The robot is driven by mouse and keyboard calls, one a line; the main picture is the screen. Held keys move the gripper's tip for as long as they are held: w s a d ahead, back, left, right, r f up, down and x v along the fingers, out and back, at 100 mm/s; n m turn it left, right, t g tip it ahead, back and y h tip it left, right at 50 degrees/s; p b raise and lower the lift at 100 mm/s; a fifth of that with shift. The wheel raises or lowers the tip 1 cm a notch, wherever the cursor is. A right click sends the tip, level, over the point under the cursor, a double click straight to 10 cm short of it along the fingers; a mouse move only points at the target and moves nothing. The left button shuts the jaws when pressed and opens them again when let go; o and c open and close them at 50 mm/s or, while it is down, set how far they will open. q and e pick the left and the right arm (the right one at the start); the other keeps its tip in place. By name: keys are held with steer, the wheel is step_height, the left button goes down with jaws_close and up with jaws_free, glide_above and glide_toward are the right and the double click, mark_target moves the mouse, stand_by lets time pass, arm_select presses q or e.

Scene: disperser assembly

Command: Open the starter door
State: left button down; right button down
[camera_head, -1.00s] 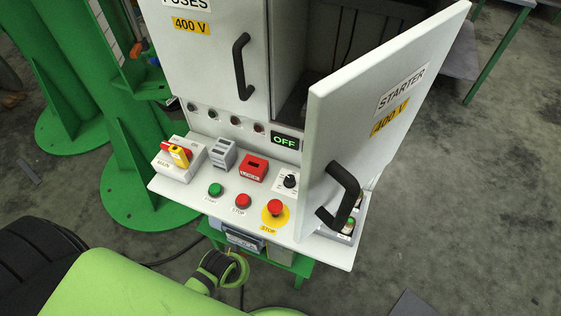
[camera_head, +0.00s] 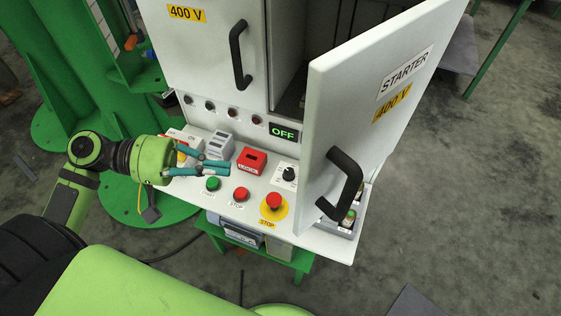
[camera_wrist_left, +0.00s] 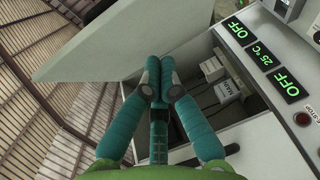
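The starter door (camera_head: 365,130) is a white panel marked STARTER and 400 V. It stands swung open toward me in the head view, leaving a dark compartment (camera_head: 322,40) exposed behind it. Its black handle (camera_head: 342,184) is at the lower part of the door, with nothing holding it. My left gripper (camera_head: 231,168) is above the left of the control panel, well left of the handle, fingers extended and empty. In the left wrist view its teal fingers (camera_wrist_left: 158,68) point toward a pale panel and an open box with devices inside. My right gripper is not in view.
The closed fuses door (camera_head: 215,60) with its own handle is left of the opening. The control shelf below holds a red lock block (camera_head: 251,160), several buttons and a red emergency stop (camera_head: 273,201). A green post (camera_head: 60,60) stands at left.

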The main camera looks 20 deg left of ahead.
arm_select(q)
step_height(320, 180, up, 4)
steer(key=a+h, duration=0.2)
steer(key=s+p+x, duration=0.1)
steer(key=p+x, duration=0.2)
steer(key=x, duration=0.3)
steer(key=s+r+p+x, duration=0.1)
steer(key=p+x, duration=0.2)
steer(key=x, duration=0.4)
steer(key=shift+s+d, duration=0.25)
steer(key=shift+d, duration=0.25)
